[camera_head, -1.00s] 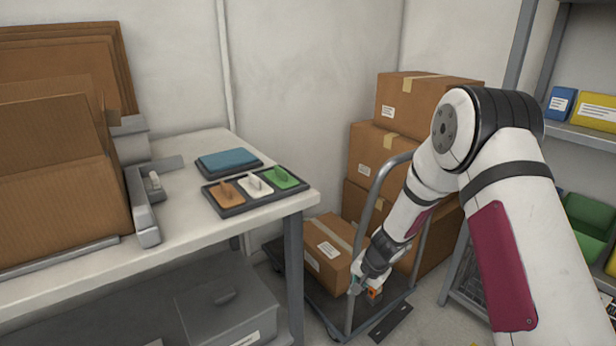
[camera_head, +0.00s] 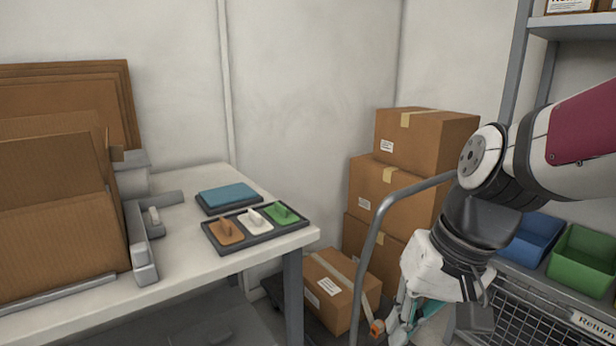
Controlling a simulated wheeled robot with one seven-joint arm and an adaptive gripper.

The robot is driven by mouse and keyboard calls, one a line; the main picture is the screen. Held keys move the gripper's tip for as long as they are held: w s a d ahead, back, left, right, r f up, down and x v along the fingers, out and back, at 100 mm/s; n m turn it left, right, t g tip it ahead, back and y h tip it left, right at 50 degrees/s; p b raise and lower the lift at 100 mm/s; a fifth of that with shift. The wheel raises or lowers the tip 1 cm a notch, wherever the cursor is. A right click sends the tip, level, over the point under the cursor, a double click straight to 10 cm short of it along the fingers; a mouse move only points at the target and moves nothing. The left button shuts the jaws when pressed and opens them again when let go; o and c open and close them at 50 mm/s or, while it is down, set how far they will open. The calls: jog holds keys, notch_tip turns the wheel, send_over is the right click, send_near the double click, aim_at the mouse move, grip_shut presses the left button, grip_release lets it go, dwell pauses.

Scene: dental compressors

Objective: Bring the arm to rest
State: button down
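My arm reaches in from the right edge and bends downward at its grey and white joint. My gripper (camera_head: 400,328) hangs at the lower middle right, in front of the hand cart's curved handle (camera_head: 362,262). Its teal parts show, but its fingertips are at the bottom edge and partly hidden, so I cannot tell whether it is open or shut. A small orange part (camera_head: 377,328) shows just left of the gripper, by the cart; I see nothing clearly held.
Stacked boxes (camera_head: 425,140) stand behind the cart. A rack with blue (camera_head: 535,238) and green bins (camera_head: 585,258) stands close at right.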

jog(key=s+d+r+g+h, duration=0.1)
jog(key=s+d+h, duration=0.15)
jog(key=s, duration=0.65)
jog(key=s+d+h, duration=0.1)
jog(key=s+d, duration=0.3)
jog(key=s, duration=0.5)
notch_tip(320, 180, up, 30)
jog(key=t+p, duration=0.4)
jog(key=p, duration=2.4)
jog(key=shift+d+n, duration=0.25)
jog(key=shift+n, duration=0.05)
jog(key=shift+y, duration=0.25)
